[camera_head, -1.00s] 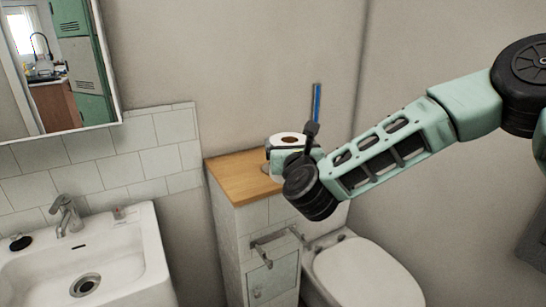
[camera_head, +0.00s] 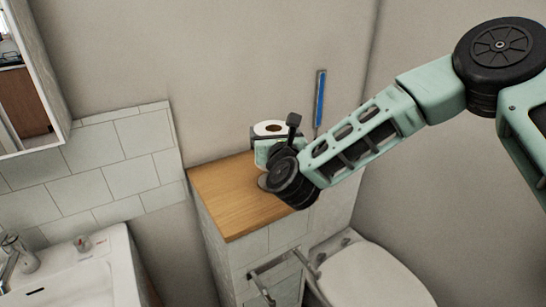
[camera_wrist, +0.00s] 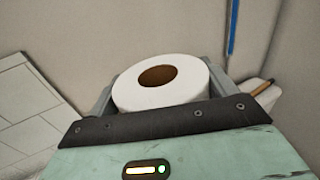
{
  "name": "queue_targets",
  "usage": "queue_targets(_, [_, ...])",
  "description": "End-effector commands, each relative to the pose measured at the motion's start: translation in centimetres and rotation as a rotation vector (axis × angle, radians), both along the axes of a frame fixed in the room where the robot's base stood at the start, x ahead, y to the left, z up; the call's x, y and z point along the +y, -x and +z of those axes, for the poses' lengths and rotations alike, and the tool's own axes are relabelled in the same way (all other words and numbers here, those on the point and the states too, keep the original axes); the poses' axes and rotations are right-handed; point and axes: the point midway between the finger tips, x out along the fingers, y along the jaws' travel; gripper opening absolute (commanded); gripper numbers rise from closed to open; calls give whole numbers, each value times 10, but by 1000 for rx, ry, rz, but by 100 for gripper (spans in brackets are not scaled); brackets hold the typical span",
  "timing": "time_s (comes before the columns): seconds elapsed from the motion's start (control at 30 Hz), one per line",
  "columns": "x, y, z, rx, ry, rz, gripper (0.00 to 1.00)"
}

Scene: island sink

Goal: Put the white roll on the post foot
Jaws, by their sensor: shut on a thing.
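The white roll (camera_head: 270,129) stands upright with its brown core hole facing up. My gripper (camera_head: 266,148) is shut around it, and the roll appears to be held above the wooden top. The wrist view shows the roll (camera_wrist: 163,90) between my two grey fingers, with its lower part hidden by my gripper body. A flat grey round edge (camera_head: 262,182) shows on the wood just below my gripper, mostly covered by my wrist. It may be the post foot, but I cannot tell for sure. No upright post shows clearly.
The wooden top (camera_head: 225,200) of the tiled cabinet has free room at its front and left. A thin blue upright thing (camera_head: 319,100) stands close behind, right of the roll. The toilet (camera_head: 365,275) is at lower right, the sink (camera_head: 85,270) at lower left.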

Motion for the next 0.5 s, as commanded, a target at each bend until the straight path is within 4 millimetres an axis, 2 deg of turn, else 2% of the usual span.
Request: queue_targets(0.5, [0,0,-57,-1,0,-1,59])
